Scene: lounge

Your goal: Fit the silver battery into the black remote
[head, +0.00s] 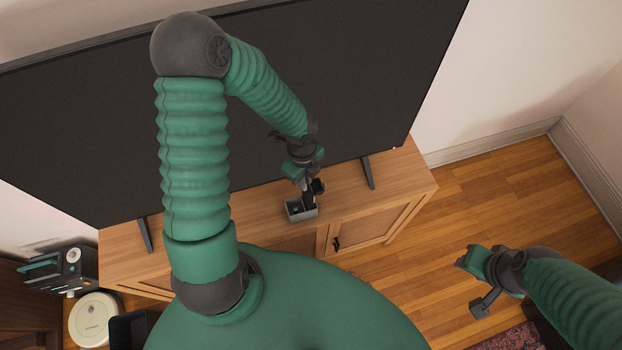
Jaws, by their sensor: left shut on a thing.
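My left gripper (309,194) reaches down over the wooden TV cabinet, at a small grey open-topped box (301,215) near the front edge. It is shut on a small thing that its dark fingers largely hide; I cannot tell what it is. The box has dark hollows inside, and the fingertips overlap its right part in the picture; contact is unclear. I cannot pick out the silver battery or the black remote for certain. My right gripper (475,284) hangs over the wooden floor at the lower right, away from the cabinet; its jaw state is unclear.
The large dark TV (330,85) stands behind the box on the cabinet (400,180), its legs either side. The cabinet top right of the box is clear. A round white robot vacuum (93,318) and a dark device (62,270) are at lower left.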

